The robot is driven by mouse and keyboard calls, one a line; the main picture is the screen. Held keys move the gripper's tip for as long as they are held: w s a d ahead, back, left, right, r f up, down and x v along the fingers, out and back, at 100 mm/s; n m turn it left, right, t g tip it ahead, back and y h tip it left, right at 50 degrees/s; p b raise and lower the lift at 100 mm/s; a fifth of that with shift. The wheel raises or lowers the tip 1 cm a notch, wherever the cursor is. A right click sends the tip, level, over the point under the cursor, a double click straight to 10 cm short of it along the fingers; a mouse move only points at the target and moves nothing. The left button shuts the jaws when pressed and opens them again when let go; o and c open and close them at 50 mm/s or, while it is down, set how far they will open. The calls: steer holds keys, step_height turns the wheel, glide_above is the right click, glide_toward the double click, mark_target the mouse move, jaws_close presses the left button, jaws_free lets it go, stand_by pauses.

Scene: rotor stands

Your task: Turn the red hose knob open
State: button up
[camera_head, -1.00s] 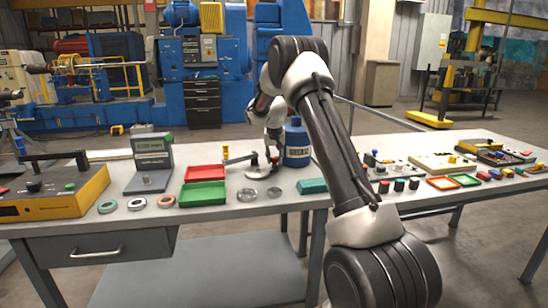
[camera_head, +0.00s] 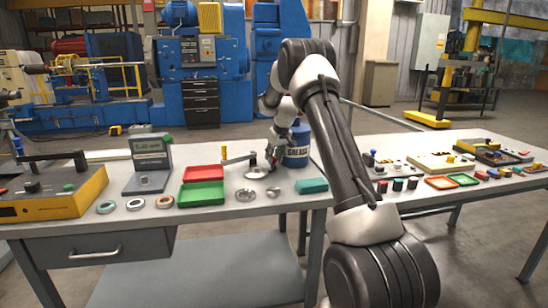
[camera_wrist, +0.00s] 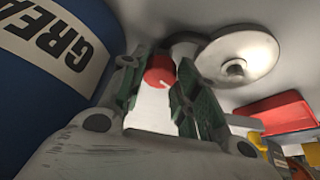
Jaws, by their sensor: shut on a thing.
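The red knob (camera_wrist: 159,71) shows in the wrist view between the two green-padded fingers of my gripper (camera_wrist: 160,88). My gripper is shut on it. In the head view, my gripper (camera_head: 271,158) is low over the table, just left of the blue grease can, and the knob is hidden there by the gripper. A round pale metal disc (camera_wrist: 250,58) with a raised centre lies just beyond the knob in the wrist view. The disc (camera_head: 256,174) also shows on the table in the head view. Any hose is not clearly visible.
The blue grease can (camera_head: 297,152) stands close on the right of my gripper; it fills the left of the wrist view (camera_wrist: 45,50). A red tray (camera_head: 203,172) and green tray (camera_head: 201,194) lie left.

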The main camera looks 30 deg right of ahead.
stand_by(0.3)
steer(key=o, duration=1)
steer(key=v, duration=1.2)
steer(key=shift+r, duration=0.1)
steer(key=s+a+r, duration=0.5)
steer(key=s+r, duration=0.1)
steer(key=s, duration=0.4)
steer(key=s+a+r, duration=0.4)
steer(key=s+r, duration=0.2)
steer(key=s, duration=0.5)
steer(key=shift+m, duration=0.3)
steer(key=s+a+f, duration=0.1)
steer(key=s+f, duration=0.1)
steer(key=s, duration=0.6)
steer(key=s+a+f, duration=0.1)
steer(key=s+a, duration=0.1)
steer(key=s, duration=0.7)
steer(key=s+a+f, duration=0.2)
steer(key=s, duration=0.7)
steer(key=shift+s+f, duration=0.15)
steer(key=shift+f, duration=0.2)
